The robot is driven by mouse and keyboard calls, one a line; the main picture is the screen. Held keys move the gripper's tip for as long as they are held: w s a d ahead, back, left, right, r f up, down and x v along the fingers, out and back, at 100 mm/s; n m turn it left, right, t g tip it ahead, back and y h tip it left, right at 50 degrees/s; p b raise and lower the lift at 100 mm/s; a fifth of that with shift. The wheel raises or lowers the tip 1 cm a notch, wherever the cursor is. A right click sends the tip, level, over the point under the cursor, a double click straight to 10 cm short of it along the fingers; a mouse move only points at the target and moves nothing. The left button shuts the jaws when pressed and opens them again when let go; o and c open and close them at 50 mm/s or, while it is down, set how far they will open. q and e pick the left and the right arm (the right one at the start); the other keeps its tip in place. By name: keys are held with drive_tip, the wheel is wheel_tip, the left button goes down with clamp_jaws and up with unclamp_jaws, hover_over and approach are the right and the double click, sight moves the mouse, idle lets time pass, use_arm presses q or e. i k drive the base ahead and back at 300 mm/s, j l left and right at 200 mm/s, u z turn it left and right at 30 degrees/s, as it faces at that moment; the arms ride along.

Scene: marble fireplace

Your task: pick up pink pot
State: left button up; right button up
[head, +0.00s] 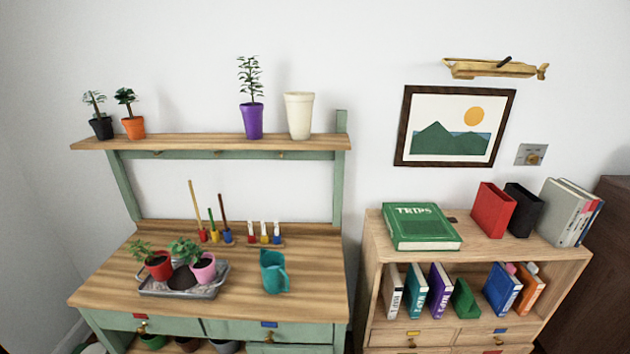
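The pink pot (203,271) holds a small leafy green plant and stands in the right part of a grey metal tray (205,291) on the wooden potting bench. A red pot (159,267) with a similar plant stands in the left part of the same tray. Dark soil lies between the two pots. Leaves hang over part of the pink pot's rim. Neither of my grippers shows in the head view.
A teal pitcher (273,272) stands right of the tray. Paint bottles (264,234) and tall tools stand behind. A shelf (210,143) with several pots overhangs the bench's back. A bookcase (480,240) stands to the right. The bench's front left is clear.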

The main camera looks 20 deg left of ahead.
sight(202, 265)
drive_tip(key=u, duration=1.4)
